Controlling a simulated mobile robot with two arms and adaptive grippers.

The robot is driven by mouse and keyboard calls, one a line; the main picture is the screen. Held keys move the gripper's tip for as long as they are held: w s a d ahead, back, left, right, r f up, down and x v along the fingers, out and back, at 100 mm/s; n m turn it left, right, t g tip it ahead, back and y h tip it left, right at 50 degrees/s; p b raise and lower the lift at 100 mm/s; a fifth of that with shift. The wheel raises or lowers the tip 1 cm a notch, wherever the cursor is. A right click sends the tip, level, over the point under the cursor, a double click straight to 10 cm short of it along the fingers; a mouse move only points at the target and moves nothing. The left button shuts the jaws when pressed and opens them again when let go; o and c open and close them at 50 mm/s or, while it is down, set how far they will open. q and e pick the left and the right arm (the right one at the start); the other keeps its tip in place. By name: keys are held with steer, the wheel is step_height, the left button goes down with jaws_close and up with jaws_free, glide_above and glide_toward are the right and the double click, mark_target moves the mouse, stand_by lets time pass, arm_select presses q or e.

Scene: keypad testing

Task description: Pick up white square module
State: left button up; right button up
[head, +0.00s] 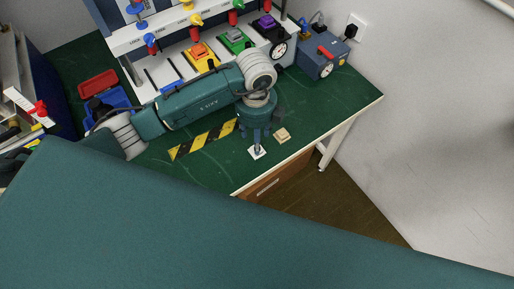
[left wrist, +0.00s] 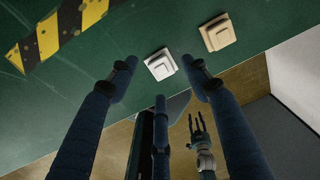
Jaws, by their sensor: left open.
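The white square module (head: 251,155) lies flat on the green bench top near its front edge. In the left wrist view the module (left wrist: 160,65) shows between the fingertips, with its raised smaller square facing up. My left gripper (head: 257,143) points down over it. In the left wrist view this gripper (left wrist: 160,76) is open and empty, its fingers spread to both sides of the module. Contact cannot be told. What appears to be my right gripper (left wrist: 197,125) shows small beyond the bench edge, fingers apart.
A tan square module (head: 283,135) lies close by on the right. A yellow-black striped strip (head: 203,139) is on the left. A panel with coloured switches (head: 200,55) and a blue box with a gauge (head: 322,58) stand behind. The bench's right end is clear.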

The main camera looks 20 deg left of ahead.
mark_target(262, 152)
arm_select(q)
steer(key=f, duration=0.1)
steer(key=f+p, duration=0.1)
steer(key=f, duration=0.1)
steer(key=shift+s+d+f, duration=0.1)
steer(key=shift+s+f, duration=0.15)
steer(key=shift+f, duration=0.15)
steer(key=shift+w+f, duration=0.1)
steer(key=shift+f, duration=0.5)
steer(key=c, duration=1)
